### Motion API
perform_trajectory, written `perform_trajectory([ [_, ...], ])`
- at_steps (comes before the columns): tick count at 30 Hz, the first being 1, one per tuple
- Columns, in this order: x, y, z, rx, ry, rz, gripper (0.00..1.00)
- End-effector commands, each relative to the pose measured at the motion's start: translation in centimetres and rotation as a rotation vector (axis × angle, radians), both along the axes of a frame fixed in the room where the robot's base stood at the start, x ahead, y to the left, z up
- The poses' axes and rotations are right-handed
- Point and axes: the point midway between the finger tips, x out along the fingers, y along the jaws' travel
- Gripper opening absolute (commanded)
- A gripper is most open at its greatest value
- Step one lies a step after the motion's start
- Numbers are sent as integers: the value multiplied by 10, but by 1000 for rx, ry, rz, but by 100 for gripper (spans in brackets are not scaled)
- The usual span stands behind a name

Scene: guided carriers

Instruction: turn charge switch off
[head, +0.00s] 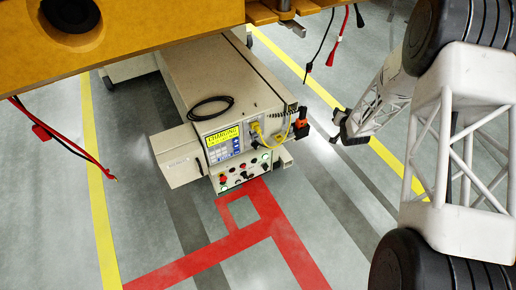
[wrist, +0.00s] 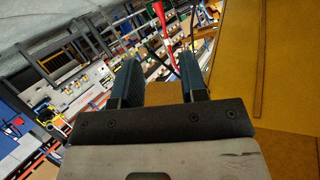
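A grey charger cabinet (head: 205,85) stands on the floor in the middle of the head view, with a yellow lit display (head: 222,138) that reads "CHARGING".
A yellow plug and cable (head: 257,133) and an orange-black connector (head: 301,124) sit at the cabinet's right front. A black cable loop (head: 211,108) lies on top. An orange-yellow frame (head: 150,30) hangs overhead with dangling red and black leads (head: 332,52). The floor in front is clear.

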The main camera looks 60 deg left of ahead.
Motion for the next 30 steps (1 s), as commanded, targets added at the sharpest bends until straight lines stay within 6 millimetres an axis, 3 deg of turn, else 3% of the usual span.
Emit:
perform_trajectory([
  [1, -10, 12, -16, 12, 2, 20, 39],
  [6, -43, 46, -58, 67, 9, 80, 39],
  [15, -110, 95, -135, 165, 29, 188, 39],
  [30, -239, 140, -263, 327, 95, 366, 39],
])
